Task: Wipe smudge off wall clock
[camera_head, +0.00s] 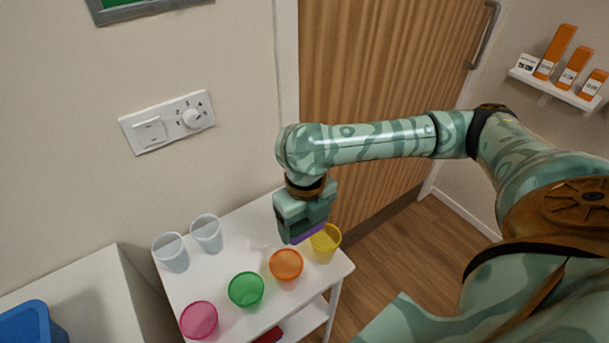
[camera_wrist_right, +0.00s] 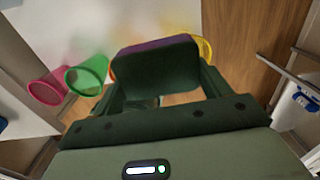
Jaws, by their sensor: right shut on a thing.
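My right gripper (camera_head: 304,214) points down over the right part of a small white table and is shut on a block with a purple strip (camera_head: 310,235). In the right wrist view the block (camera_wrist_right: 156,62) is dark green with a purple edge and sits between the fingers. The block is close to the yellow cup; I cannot tell whether they touch. No wall clock and no smudge show in either view. My left gripper is not in view.
The white table (camera_head: 232,227) bears pink (camera_head: 199,320), green (camera_head: 246,289), orange (camera_head: 286,265) and yellow (camera_head: 326,242) cups and two clear cups (camera_head: 171,252). A switch panel (camera_head: 167,121) is on the wall. A wooden door (camera_head: 375,75) and a shelf (camera_head: 556,90) with orange boxes stand behind.

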